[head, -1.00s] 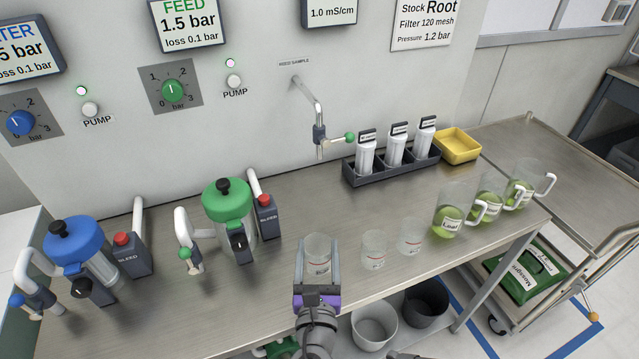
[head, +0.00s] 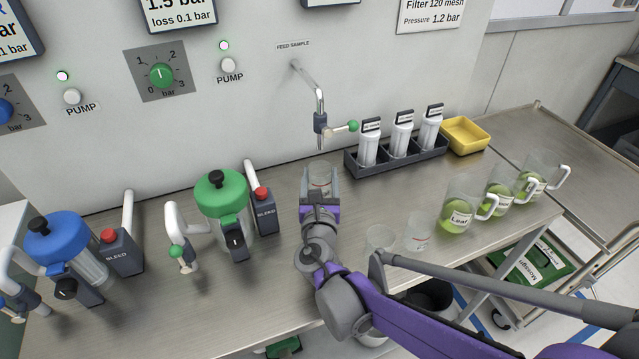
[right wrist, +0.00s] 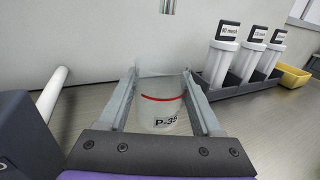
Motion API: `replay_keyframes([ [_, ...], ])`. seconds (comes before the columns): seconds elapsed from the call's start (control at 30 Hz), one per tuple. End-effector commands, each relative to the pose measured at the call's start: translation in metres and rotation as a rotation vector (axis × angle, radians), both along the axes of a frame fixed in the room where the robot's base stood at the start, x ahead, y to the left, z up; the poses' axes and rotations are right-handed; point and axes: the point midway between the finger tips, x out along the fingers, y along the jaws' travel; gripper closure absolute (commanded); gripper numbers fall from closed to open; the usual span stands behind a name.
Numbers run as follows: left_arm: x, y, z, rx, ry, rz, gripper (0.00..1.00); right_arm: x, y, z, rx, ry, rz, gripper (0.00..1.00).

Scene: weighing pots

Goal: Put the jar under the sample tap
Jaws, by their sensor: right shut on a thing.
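The jar (head: 320,177) is a small clear jar with a red line and a label reading P-35. My right gripper (head: 320,184) is shut on it, with a finger on each side. In the right wrist view the jar (right wrist: 161,106) stands upright between the fingers (right wrist: 163,100). The sample tap (head: 320,122) is a bent metal pipe with a green-knobbed lever, coming out of the wall below the label FEED SAMPLE. The jar is below the tap's spout in the head view. I cannot tell whether it is exactly under it or touching the bench. My left gripper is not in view.
Two more clear jars (head: 419,233) stand near the bench's front edge by my right arm. A dark rack (head: 398,154) of white filters and a yellow tray (head: 465,135) are right of the tap. Labelled jugs (head: 459,207) stand farther right. A green-lidded vessel (head: 223,195) is to the left.

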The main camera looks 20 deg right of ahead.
Motion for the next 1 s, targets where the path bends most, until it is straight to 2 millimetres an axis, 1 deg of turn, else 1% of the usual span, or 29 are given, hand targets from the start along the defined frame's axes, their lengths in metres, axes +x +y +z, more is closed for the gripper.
replay_keyframes([
  [0.17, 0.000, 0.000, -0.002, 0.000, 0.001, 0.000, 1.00, 0.010, -0.005, 0.000, 0.000, -0.001, -0.001, 0.87],
  [0.27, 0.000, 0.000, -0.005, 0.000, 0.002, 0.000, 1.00, 0.021, -0.011, -0.002, -0.002, 0.001, -0.001, 0.87],
  [0.3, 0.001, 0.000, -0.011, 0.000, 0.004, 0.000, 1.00, 0.020, -0.009, -0.013, 0.000, 0.001, 0.000, 0.87],
  [0.43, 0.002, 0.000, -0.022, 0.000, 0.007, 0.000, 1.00, 0.019, -0.009, -0.034, 0.000, 0.001, 0.000, 0.87],
  [0.5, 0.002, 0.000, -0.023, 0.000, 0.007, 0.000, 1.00, 0.019, -0.009, -0.037, 0.000, 0.000, 0.000, 0.87],
  [0.73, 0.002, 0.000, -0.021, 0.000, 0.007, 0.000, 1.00, 0.018, -0.009, -0.035, 0.000, -0.001, 0.000, 0.87],
  [0.87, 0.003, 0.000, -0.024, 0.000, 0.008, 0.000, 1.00, 0.018, -0.009, -0.039, 0.000, 0.000, 0.000, 0.87],
  [0.9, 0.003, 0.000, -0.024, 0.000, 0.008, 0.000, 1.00, 0.018, -0.009, -0.039, 0.000, 0.000, 0.000, 0.29],
  [0.97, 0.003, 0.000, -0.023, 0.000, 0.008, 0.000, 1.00, 0.018, -0.009, -0.039, 0.000, 0.000, 0.000, 0.18],
  [1.0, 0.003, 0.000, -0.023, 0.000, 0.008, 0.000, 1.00, 0.018, -0.009, -0.038, 0.000, 0.000, 0.000, 0.10],
])
